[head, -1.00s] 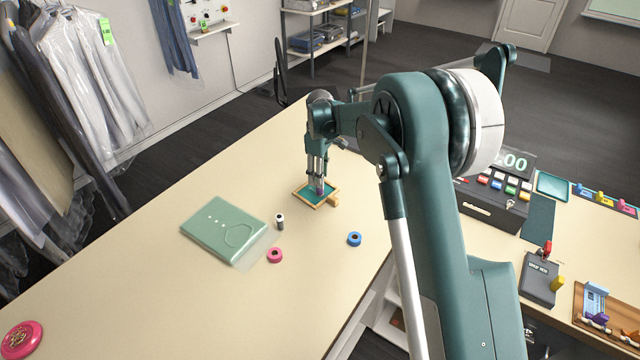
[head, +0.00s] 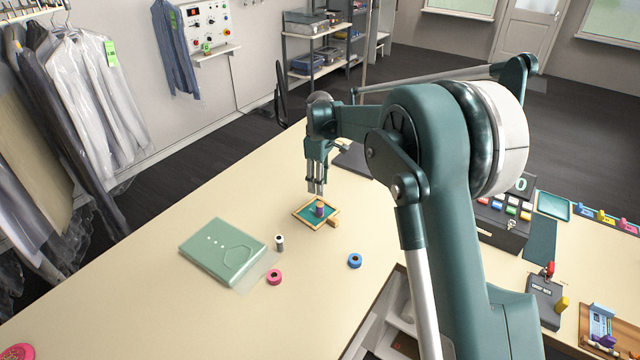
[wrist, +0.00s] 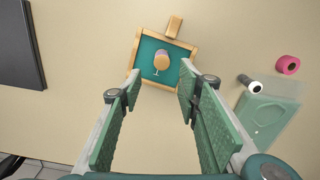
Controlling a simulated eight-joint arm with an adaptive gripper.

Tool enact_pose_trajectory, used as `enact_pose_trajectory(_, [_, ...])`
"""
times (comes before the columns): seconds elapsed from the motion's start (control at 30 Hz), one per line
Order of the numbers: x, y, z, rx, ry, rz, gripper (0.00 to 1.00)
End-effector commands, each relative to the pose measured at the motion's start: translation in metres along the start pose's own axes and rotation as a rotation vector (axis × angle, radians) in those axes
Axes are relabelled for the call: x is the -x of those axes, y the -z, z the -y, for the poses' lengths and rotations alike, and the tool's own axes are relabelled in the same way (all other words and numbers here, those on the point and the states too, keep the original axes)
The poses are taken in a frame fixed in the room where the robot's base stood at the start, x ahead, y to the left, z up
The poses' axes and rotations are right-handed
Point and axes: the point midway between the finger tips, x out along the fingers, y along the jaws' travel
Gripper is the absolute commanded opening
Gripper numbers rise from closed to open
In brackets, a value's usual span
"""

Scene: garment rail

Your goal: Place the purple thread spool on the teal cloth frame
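The purple thread spool (head: 320,209) stands upright on the teal cloth (head: 309,215) inside the wooden frame (head: 322,226). In the wrist view the spool (wrist: 161,62) shows its tan top and rests within the frame (wrist: 137,47), on the teal cloth (wrist: 148,72). My gripper (head: 315,190) is above the spool and apart from it. In the wrist view my gripper (wrist: 158,90) has its two green-padded fingers spread, with nothing between them.
A green folded packet (head: 222,250) lies left of the frame. A dark flat object (wrist: 18,48) is at the wrist view's left.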

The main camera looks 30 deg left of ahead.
Motion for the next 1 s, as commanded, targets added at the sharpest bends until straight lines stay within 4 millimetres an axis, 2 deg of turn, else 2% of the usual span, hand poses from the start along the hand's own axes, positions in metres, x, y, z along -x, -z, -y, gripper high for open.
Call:
enact_pose_trajectory(0.67, [0.003,-0.004,-0.001,-0.007,-0.002,-0.001,0.34])
enact_pose_trajectory(0.83, [0.017,-0.021,-0.003,-0.039,-0.01,-0.008,0.34])
enact_pose_trajectory(1.0, [0.042,-0.056,-0.008,-0.102,-0.029,-0.022,0.34])
